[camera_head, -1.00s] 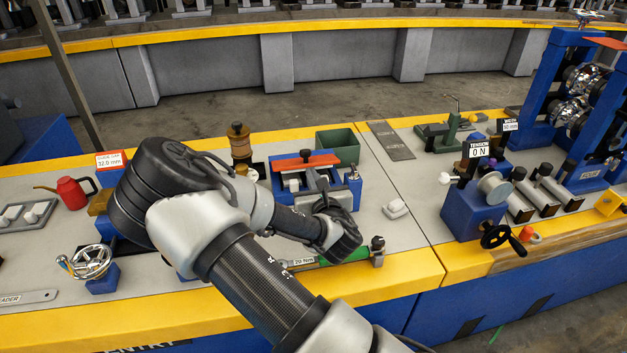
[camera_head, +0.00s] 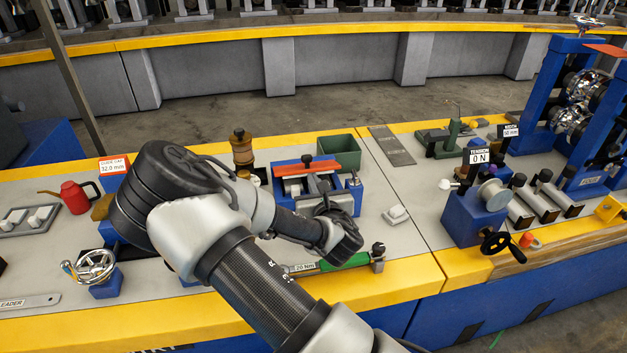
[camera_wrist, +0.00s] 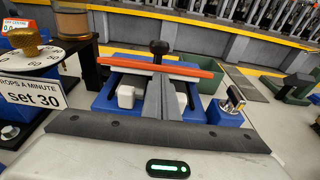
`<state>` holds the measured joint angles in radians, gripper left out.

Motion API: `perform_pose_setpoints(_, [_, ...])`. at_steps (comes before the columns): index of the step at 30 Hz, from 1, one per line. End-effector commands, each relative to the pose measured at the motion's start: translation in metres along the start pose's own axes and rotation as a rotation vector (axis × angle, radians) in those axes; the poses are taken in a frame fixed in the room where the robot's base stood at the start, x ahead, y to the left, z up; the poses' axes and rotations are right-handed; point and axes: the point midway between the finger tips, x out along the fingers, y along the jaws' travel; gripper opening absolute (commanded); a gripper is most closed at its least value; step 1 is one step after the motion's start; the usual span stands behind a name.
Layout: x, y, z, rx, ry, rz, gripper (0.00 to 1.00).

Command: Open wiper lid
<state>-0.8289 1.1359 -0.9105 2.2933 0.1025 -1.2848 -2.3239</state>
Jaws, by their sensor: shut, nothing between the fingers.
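The wiper is a blue box (camera_head: 345,199) near the middle of the bench, with white blocks (camera_wrist: 126,97) inside. Its lid (camera_head: 318,164) is a flat orange-red plate with a black knob (camera_head: 307,159) on top. In the wrist view the lid (camera_wrist: 190,72) spans the box edge-on, with the black knob (camera_wrist: 159,48) above it. The white blocks show below the plate. My gripper (camera_wrist: 161,78) is shut and empty, its grey fingers reaching over the box at the near side of the lid. I cannot tell whether the fingertips touch it.
A green open bin (camera_head: 339,151) stands behind the wiper. A brown oiler (camera_head: 242,150) and a "set 30" sign (camera_wrist: 36,98) are to its left. A green-handled torque tool (camera_head: 345,262) lies in front. A white block (camera_head: 396,214) is to the right, with clear bench around it.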

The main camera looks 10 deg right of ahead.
Motion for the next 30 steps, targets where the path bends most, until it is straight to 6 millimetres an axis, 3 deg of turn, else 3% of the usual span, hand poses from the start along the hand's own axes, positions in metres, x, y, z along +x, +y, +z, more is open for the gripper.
perform_pose_setpoints(11, [-0.001,0.000,0.023,-0.001,0.096,0.001,0.00])
perform_pose_setpoints(21, [0.004,-0.001,0.060,-0.001,0.378,0.000,0.00])
perform_pose_setpoints(30, [0.020,-0.002,0.078,0.002,0.636,-0.002,0.00])
